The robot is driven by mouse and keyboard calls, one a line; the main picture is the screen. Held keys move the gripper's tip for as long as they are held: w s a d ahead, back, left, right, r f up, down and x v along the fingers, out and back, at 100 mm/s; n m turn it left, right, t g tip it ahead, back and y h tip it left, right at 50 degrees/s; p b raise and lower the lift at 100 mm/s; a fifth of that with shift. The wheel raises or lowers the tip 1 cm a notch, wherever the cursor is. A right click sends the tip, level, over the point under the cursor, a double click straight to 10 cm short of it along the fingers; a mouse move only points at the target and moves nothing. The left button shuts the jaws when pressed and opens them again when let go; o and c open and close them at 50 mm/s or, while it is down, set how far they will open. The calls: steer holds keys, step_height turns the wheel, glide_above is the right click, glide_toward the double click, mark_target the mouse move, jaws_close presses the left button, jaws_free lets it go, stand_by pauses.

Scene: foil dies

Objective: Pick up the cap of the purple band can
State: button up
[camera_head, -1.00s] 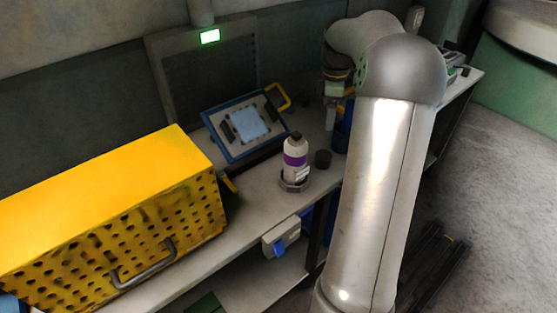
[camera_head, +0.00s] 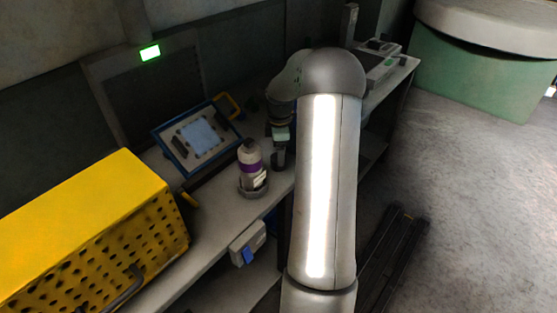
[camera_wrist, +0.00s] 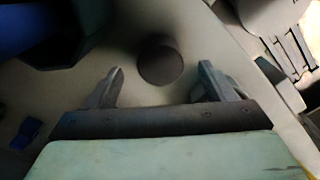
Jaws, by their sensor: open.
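The can with the purple band (camera_head: 252,170) stands upright in a grey ring-shaped holder (camera_head: 252,189) on the bench in the head view. In the wrist view a dark round cap (camera_wrist: 160,62) sits on the pale bench top, apart from the can. My gripper (camera_wrist: 161,72) is open, with one finger on each side of the cap and visible gaps between. In the head view my gripper (camera_head: 279,160) is just right of the can, pointing down, and the cap is mostly hidden there.
A yellow perforated box (camera_head: 90,235) fills the bench's left part. A white box with a blue latch (camera_head: 247,242) hangs at the front edge.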

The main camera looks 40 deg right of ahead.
step_height(320, 180, down, 4)
steer(key=shift+a+f+p, duration=0.1)
steer(key=shift+p, duration=0.25)
steer(key=c, duration=1)
steer(key=shift+c, duration=0.2)
steer(key=shift+w+r, duration=0.1)
steer(key=shift+r, duration=0.15)
